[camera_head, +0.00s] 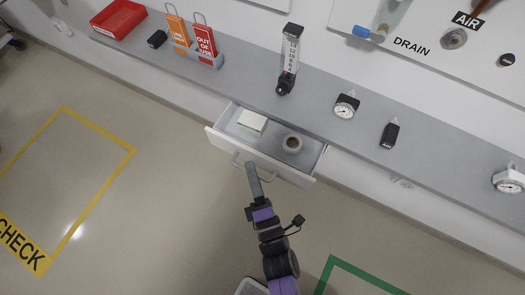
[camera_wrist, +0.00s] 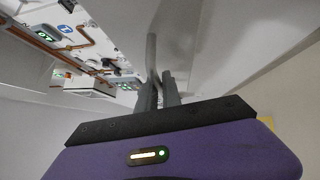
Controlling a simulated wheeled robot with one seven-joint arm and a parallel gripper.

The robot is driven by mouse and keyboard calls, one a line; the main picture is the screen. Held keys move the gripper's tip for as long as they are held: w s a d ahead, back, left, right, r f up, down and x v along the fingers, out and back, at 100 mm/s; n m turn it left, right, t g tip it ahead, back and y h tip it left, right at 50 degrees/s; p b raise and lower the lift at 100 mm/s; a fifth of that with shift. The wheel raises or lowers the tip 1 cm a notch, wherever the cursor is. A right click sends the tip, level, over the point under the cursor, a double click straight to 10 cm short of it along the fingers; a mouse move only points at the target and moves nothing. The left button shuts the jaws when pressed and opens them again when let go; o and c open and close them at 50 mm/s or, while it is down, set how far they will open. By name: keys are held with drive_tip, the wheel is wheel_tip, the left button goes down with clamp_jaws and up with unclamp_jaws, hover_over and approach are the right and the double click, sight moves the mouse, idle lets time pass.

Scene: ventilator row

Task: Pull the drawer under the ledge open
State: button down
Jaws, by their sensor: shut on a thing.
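The white drawer (camera_head: 222,130) under the grey ledge (camera_head: 325,110) stands well open, pulled out from the wall. Inside it lie a white and green box (camera_head: 252,121) and a round grey-brown ring-shaped thing (camera_head: 292,144). My gripper (camera_head: 250,166) is at the drawer's front, shut on the bar handle (camera_head: 238,162). In the wrist view the fingers (camera_wrist: 159,88) close around the handle bar (camera_wrist: 151,55), with the pale drawer front beside it. The fingertips are small in the head view, so the exact contact is hard to see there.
The floor in front is clear, with yellow (camera_head: 102,134) and green (camera_head: 365,278) markings.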

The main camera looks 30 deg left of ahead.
drive_tip(key=s, duration=0.3)
drive_tip(key=shift+d+f, duration=0.1)
drive_tip(key=c, duration=1.8)
unclamp_jaws()
drive_tip(key=v, duration=0.7)
drive_tip(key=shift+s+d+b, duration=0.25)
drive_tip(key=shift+d+b, duration=0.05)
